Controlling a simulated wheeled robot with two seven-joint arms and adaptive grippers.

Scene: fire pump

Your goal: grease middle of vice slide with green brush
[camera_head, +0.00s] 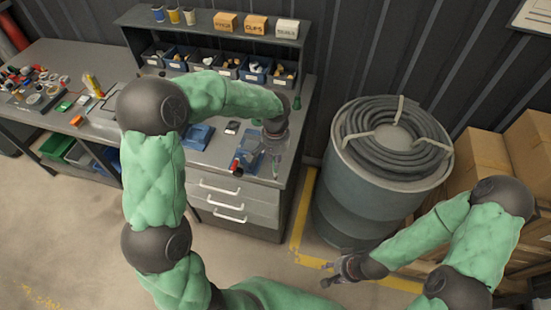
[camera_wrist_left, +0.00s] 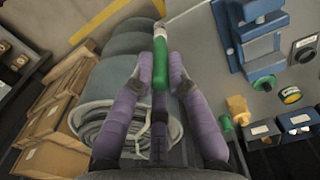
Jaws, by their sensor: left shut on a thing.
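My left gripper (camera_head: 277,152) is over the right end of the workbench, beside the blue vice (camera_head: 250,148). In the left wrist view, its purple fingers (camera_wrist_left: 160,70) are shut on the green brush (camera_wrist_left: 160,62). The brush's pale ferrule points away from the gripper. The vice (camera_wrist_left: 235,45) is at the upper right there, with its grey slide partly visible, and the brush is apart from it in the picture. In the head view, the brush is too small to make out clearly. My right gripper (camera_head: 328,274) is low at the right, empty, its fingers seemingly apart.
A large drum (camera_head: 365,200) with a coiled hose (camera_head: 395,135) stands right of the bench. Small parts bins (camera_head: 228,68) line the bench's back under a shelf (camera_head: 205,20). Cardboard boxes (camera_head: 480,160) are at the far right. Clear floor lies in front.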

